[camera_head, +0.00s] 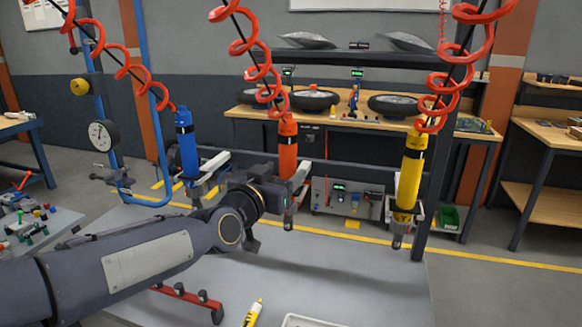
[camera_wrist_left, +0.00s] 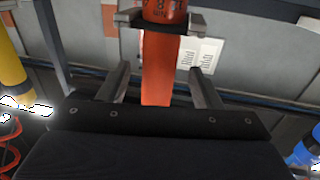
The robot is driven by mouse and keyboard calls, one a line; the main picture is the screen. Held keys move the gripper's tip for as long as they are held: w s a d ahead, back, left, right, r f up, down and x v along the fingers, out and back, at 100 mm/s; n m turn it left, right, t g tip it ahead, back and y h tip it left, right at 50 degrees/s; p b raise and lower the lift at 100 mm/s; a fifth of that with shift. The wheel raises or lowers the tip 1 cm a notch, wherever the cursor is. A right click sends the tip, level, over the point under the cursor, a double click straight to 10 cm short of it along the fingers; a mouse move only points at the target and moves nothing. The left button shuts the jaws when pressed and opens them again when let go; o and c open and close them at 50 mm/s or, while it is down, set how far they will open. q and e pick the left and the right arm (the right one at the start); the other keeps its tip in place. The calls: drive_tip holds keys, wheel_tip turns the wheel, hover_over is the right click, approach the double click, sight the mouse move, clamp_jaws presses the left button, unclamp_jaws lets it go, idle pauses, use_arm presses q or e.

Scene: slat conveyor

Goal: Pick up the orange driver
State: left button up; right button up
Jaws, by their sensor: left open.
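The orange driver (camera_head: 288,147) hangs upright below a red coiled hose in the middle of the head view, between the blue driver (camera_head: 187,143) on the left and the yellow driver (camera_head: 411,170) on the right. My left gripper (camera_head: 285,187) is at the lower part of the orange driver. In the left wrist view the orange driver (camera_wrist_left: 160,70) stands between the two open fingers of my left gripper (camera_wrist_left: 165,85), with a gap visible on each side. The driver's lower end is partly hidden by the gripper in the head view. My right gripper is not in view.
Red coiled hoses (camera_head: 262,75) hang above the drivers. A grey bench top (camera_head: 330,285) lies below, with a red rack (camera_head: 188,297), a yellow marker (camera_head: 253,313) and a white tray (camera_head: 310,321). A blue post frame with a gauge (camera_head: 103,135) stands at left.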

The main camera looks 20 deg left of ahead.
sight(292, 165)
use_arm(q)
drive_tip(key=p+x, duration=0.1)
drive_tip(key=x, duration=0.3)
drive_tip(key=shift+w+d, duration=0.15)
drive_tip(key=shift+w, duration=0.15)
drive_tip(key=c, duration=1.2)
drive_tip(key=shift+r, duration=0.15)
clamp_jaws()
drive_tip(key=shift+r, duration=0.1)
